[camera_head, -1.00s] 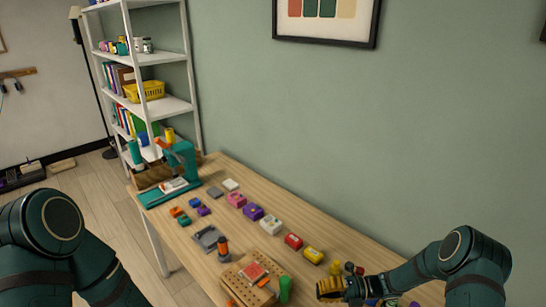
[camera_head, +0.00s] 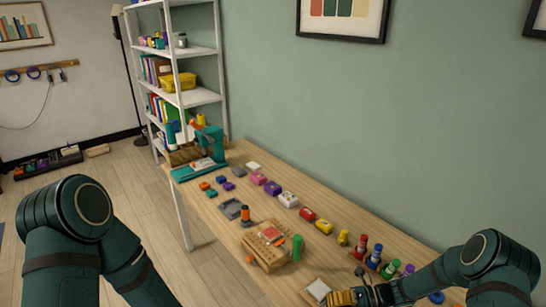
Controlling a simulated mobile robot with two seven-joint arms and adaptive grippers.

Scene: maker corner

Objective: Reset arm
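My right arm (camera_head: 450,275) comes in from the lower right over the near end of the wooden table. Its gripper (camera_head: 345,298) shows as a yellow and dark shape near the bottom edge, beside a small white-topped block (camera_head: 318,289). Its fingertips are too small and cut off to tell whether they are open or shut. My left arm (camera_head: 75,235) is bent at the lower left, off the table, over the floor. Its gripper is out of the picture.
The wooden table (camera_head: 335,248) holds a wooden block (camera_head: 268,243), a green cylinder (camera_head: 297,247), a row of coloured blocks and several coloured pegs (camera_head: 375,256). A teal machine (camera_head: 213,145) stands at the far end. A white shelf (camera_head: 200,97) stands behind.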

